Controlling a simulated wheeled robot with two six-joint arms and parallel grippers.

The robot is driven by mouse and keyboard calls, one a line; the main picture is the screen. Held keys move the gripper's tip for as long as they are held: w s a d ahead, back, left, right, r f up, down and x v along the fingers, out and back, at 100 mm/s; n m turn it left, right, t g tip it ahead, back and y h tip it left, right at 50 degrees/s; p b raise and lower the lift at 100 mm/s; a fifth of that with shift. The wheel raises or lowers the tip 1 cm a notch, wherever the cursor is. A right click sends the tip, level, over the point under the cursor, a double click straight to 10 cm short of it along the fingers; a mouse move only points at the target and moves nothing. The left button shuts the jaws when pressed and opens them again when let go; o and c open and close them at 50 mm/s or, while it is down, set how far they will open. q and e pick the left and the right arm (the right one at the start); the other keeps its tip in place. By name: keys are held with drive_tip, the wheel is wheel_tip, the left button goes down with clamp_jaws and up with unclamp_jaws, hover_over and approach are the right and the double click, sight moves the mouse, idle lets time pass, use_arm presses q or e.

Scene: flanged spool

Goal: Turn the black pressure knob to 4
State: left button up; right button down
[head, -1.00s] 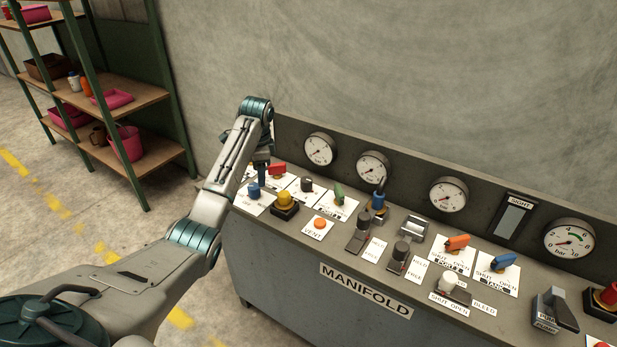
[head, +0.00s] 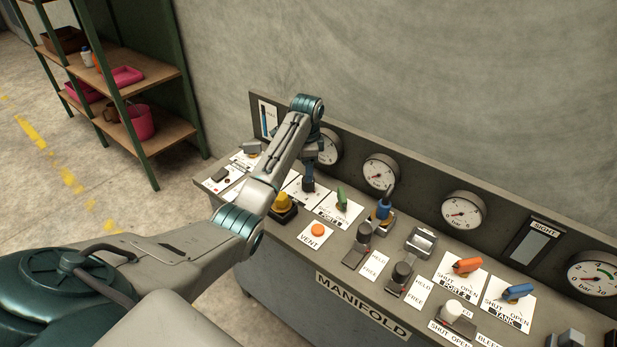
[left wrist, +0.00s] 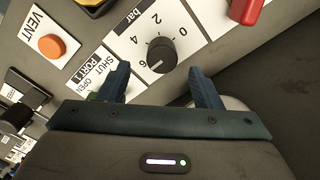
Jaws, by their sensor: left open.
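The black pressure knob (left wrist: 161,55) sits on a white plate (left wrist: 135,58) marked "bar" with a number scale including 0, 2 and 4. A small pale mark shows on the knob's lower-left side, but I cannot tell which number it points to. My left gripper (left wrist: 159,70) is open, with one blue finger on each side and a little short of the knob, apart from it in the picture. In the head view my left gripper (head: 308,180) is above the knob's plate and mostly hides the knob. My right gripper is not in view.
A green handle (head: 342,198), a yellow button (head: 284,203) and the orange VENT button (head: 317,230) are close by. Gauges (head: 381,172) line the back panel. Shelves (head: 140,80) stand at the left.

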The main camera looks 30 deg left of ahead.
sight(308, 184)
use_arm(q)
drive_tip(key=f, duration=0.3)
drive_tip(key=f+p, duration=0.1)
drive_tip(key=f, duration=0.1)
drive_tip(key=shift+w+f, duration=0.2)
drive_tip(key=shift+w, duration=0.1)
drive_tip(key=shift+s+f, duration=0.1)
drive_tip(key=shift+f, duration=0.15)
drive_tip(key=shift+c, duration=0.9)
drive_tip(key=c, duration=0.8)
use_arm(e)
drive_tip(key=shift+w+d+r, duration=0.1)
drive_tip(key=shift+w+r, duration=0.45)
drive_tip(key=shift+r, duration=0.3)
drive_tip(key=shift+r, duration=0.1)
